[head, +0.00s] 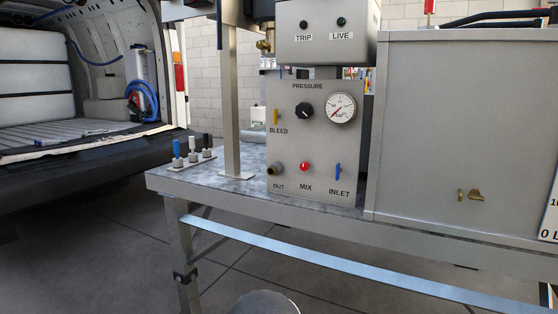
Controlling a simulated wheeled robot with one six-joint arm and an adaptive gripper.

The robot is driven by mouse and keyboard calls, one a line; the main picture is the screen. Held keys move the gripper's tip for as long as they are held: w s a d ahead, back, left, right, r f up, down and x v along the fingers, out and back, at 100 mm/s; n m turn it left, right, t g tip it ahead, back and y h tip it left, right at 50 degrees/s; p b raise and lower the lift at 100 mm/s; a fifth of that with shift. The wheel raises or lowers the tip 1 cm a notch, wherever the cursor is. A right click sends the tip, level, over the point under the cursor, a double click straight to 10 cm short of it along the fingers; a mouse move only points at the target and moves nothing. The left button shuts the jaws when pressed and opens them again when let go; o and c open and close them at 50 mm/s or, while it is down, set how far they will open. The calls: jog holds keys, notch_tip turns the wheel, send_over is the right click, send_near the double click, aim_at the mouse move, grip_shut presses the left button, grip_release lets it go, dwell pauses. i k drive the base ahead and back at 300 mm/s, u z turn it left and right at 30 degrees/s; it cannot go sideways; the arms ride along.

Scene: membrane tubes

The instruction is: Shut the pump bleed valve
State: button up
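The pump bleed valve is a small yellow lever (276,117) above the BLEED label, at the upper left of the grey pump panel (322,170). The lever stands upright. A black pressure knob (304,110) and a round gauge (342,108) sit to its right; the gauge needle points to the lower left. Below are a dark OUT port (275,169), a red MIX button (304,166) and an upright blue INLET lever (337,172). My gripper is not in view.
A grey box (318,32) labelled TRIP and LIVE is above the panel. A metal post (231,105) stands left of it, by small blue, white and black-topped fittings (193,153). A large grey cabinet (460,120) stands right. The space before the panel looks clear.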

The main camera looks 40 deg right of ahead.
aim_at(276, 116)
jog(key=z, duration=1.2)
